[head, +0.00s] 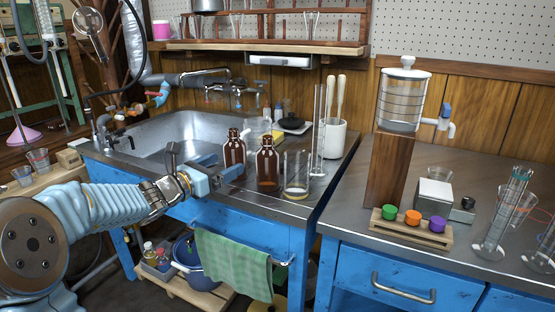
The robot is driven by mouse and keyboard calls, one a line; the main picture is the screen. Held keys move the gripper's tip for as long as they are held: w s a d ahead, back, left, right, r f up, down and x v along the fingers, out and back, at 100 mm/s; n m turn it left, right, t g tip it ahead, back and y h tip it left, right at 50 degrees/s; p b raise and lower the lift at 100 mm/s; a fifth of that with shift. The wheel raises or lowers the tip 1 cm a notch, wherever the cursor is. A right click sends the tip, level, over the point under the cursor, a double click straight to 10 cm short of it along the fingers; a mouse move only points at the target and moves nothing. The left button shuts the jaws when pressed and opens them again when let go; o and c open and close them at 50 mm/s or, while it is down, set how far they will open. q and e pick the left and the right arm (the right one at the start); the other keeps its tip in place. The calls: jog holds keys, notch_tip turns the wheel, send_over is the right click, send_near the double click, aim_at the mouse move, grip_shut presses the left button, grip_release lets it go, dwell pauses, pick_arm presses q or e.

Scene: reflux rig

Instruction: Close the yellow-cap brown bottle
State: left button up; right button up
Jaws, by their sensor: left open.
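Two brown glass bottles stand upright at the front of the sink counter. One brown bottle (234,155) is on the left, and the other brown bottle (267,167) is just right of it and nearer. A wooden holder (395,229) on the right counter carries a green cap (390,212), an orange cap (412,217) and a purple cap (437,224). My left gripper (205,166) is open and empty, just left of the left bottle. My right gripper is not in view.
A glass beaker (296,178) stands right of the bottles, with tall glass tubes and a white pot (334,138) behind. The metal sink (180,140) lies behind my gripper. A green towel (235,262) hangs below the counter edge. A gap separates the two counters.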

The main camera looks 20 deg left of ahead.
aim_at(227, 163)
pick_arm(q)
jog(key=x, duration=0.5)
jog(key=shift+f, duration=0.15)
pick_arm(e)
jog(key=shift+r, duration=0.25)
pick_arm(q)
jog(key=c, duration=1.3)
